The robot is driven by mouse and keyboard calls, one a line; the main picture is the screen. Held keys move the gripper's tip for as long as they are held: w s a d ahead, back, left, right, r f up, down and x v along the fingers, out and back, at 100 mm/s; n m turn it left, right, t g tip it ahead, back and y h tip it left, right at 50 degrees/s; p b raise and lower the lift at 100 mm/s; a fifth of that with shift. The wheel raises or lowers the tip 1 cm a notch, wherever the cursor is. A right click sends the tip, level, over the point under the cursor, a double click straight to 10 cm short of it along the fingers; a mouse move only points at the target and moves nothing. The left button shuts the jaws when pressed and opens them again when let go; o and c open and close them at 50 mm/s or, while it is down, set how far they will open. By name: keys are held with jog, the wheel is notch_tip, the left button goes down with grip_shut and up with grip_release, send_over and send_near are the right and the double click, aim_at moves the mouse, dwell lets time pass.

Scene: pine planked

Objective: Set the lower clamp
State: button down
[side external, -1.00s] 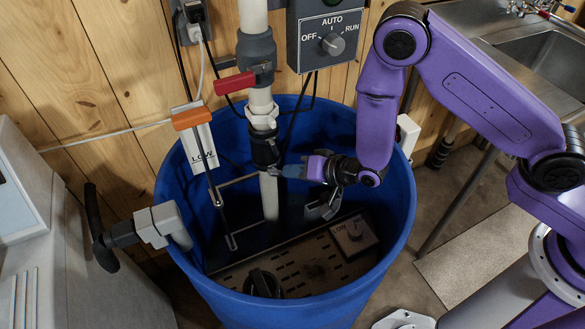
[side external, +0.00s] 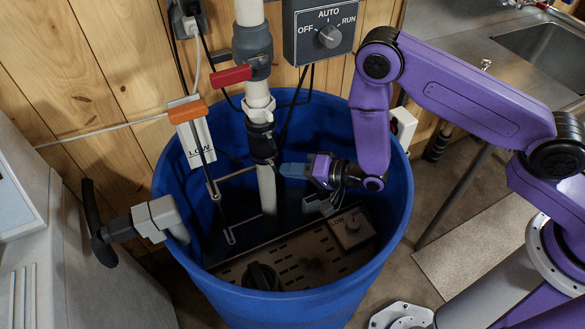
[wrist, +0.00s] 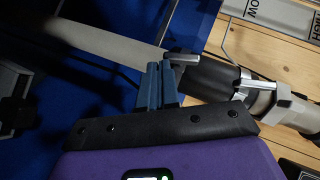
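A black rubber coupling (side external: 263,141) joins the white upright pipe inside the blue barrel; it also shows in the wrist view (wrist: 208,78). The lower clamp (wrist: 182,59) shows as a silver tab at the coupling's lower end. An upper clamp (wrist: 257,84) with a silver lever sits at the other end. My gripper (side external: 284,170) reaches in from the right, just beside the coupling's lower end. In the wrist view its two blue fingers (wrist: 160,64) are close together, with nothing visible between them. The tips lie right beside the lower clamp's tab; I cannot tell whether they touch.
The blue barrel's rim (side external: 404,200) surrounds the work. A LOW float switch (side external: 197,140) with a bent rod hangs left of the pipe. A red valve handle (side external: 231,76) and a control box (side external: 321,35) are above. A slotted grey panel (side external: 300,262) lies inside the barrel.

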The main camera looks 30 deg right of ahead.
jog(key=shift+a, duration=0.1)
dwell(0.5)
jog(key=v, duration=1.2)
jog(key=shift+a+r, duration=0.2)
jog(key=shift+r, duration=0.05)
dwell(0.4)
dwell(0.4)
jog(key=s+d+r+n+g+h, duration=0.8)
jog(key=s+d+r+n+g, duration=0.2)
jog(key=s+d+r+n, duration=0.7)
jog(key=s+d+n, duration=0.1)
jog(key=s, duration=0.3)
jog(key=shift+r+h, duration=0.35)
jog(key=shift+h, duration=0.05)
